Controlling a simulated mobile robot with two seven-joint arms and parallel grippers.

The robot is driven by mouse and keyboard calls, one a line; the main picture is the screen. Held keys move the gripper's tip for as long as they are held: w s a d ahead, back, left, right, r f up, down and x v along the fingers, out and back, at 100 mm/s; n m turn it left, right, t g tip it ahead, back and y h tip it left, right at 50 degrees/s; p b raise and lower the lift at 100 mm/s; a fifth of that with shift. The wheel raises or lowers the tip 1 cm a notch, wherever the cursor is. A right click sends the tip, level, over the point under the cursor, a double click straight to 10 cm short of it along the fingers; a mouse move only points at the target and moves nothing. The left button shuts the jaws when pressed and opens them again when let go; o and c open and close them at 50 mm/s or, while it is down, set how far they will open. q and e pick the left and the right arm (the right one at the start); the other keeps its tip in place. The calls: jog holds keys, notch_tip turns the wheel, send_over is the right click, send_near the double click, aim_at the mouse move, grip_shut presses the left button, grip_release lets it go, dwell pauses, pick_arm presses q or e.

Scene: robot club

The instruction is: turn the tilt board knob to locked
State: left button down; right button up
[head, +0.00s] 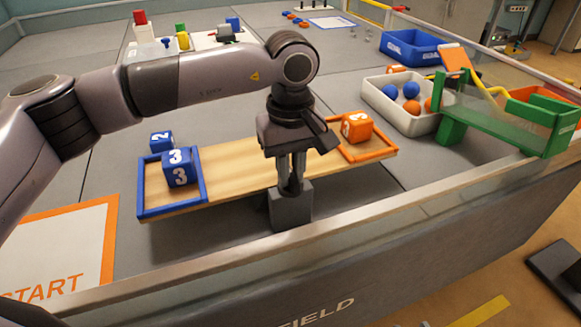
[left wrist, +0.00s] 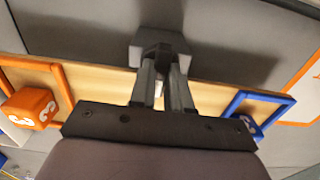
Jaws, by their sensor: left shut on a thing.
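The tilt board (head: 228,170) is a wooden plank with a blue-rimmed tray (head: 172,212) at its left end and an orange-rimmed tray (head: 375,155) at its right end. Its left end sits lower in the head view. A grey block (head: 291,208) stands at its middle, in front of the plank. My left gripper (head: 291,188) points down there, its fingers shut on the dark knob (left wrist: 160,50) at the block, as the left wrist view shows. The fingers hide much of the knob, and I cannot read its setting. My right gripper is not in view.
Blue cubes marked 3 (head: 180,167) and 2 (head: 161,140) are at the left tray; an orange cube (head: 357,127) is in the right tray. A white bin of balls (head: 379,115) and a green ramp (head: 500,125) stand right. The field wall (head: 400,205) runs close in front.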

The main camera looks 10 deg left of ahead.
aim_at(291, 175)
pick_arm(q)
jog(key=c, duration=1.1)
grip_release()
jog(key=shift+r, duration=0.1)
notch_tip(291, 175, up, 7)
jog(key=shift+r+p, duration=0.1)
jog(key=shift+p, duration=0.6)
jog(key=shift+s, duration=0.1)
